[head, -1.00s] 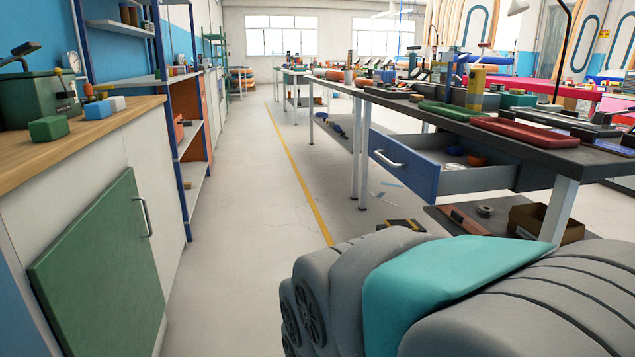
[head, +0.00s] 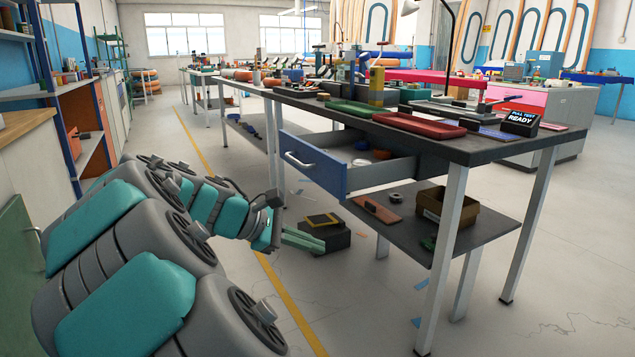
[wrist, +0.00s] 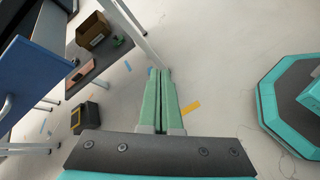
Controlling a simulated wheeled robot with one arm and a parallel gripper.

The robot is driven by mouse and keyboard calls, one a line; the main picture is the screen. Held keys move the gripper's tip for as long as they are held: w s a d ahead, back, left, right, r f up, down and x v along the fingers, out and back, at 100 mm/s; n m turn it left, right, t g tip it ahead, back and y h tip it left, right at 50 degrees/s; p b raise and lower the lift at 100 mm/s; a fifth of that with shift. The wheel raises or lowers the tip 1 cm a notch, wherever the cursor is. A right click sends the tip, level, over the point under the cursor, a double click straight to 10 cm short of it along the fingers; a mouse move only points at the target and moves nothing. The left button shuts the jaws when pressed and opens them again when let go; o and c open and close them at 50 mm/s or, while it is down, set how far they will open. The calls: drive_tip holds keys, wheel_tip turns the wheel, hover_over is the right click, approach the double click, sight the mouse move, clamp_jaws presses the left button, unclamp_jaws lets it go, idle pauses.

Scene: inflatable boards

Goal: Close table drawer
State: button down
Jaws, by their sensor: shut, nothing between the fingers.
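The table drawer (head: 316,169) has a blue front with a pale bar handle (head: 299,160). It is pulled out from under the dark-topped table (head: 452,146), and small items lie inside it. My gripper (head: 303,240) is shut and empty, with its green fingers together, low and in front of the drawer and apart from it. In the wrist view my gripper (wrist: 163,100) points along the floor, and the blue drawer front (wrist: 42,75) shows at the left.
The table's lower shelf (head: 470,232) holds a brown box (head: 446,207). Green and red trays (head: 420,127) lie on the tabletop. The aisle floor along the yellow line is clear.

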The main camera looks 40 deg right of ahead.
sight(401, 168)
drive_tip(key=w+d+r+n+h+p, duration=0.1)
drive_tip(key=w+d+r+n+h, duration=0.2)
drive_tip(key=w, duration=0.6)
drive_tip(key=w+d+n+h, duration=0.1)
drive_tip(key=w+n+h, duration=0.4)
drive_tip(key=w, duration=0.4)
drive_tip(key=shift+n+y, duration=0.3)
drive_tip(key=shift+y, duration=0.3)
drive_tip(key=b+x, duration=0.1)
drive_tip(key=x, duration=1.2)
drive_tip(key=shift+s+d+r, duration=0.15)
drive_tip(key=shift+s+d, duration=0.1)
drive_tip(key=shift+d, duration=0.1)
drive_tip(key=shift+s+d+r+p, duration=0.1)
drive_tip(key=shift+d+p, duration=0.15)
drive_tip(key=shift+p, duration=0.05)
drive_tip(key=p+x, duration=0.8)
drive_tip(key=x, duration=1.7)
drive_tip(key=shift+d+f+p, duration=0.1)
drive_tip(key=shift+f+p, duration=0.1)
drive_tip(key=shift+p, duration=0.2)
drive_tip(key=shift+d, duration=0.1)
drive_tip(key=shift+s+d+r, duration=0.1)
drive_tip(key=shift+s+d, duration=0.05)
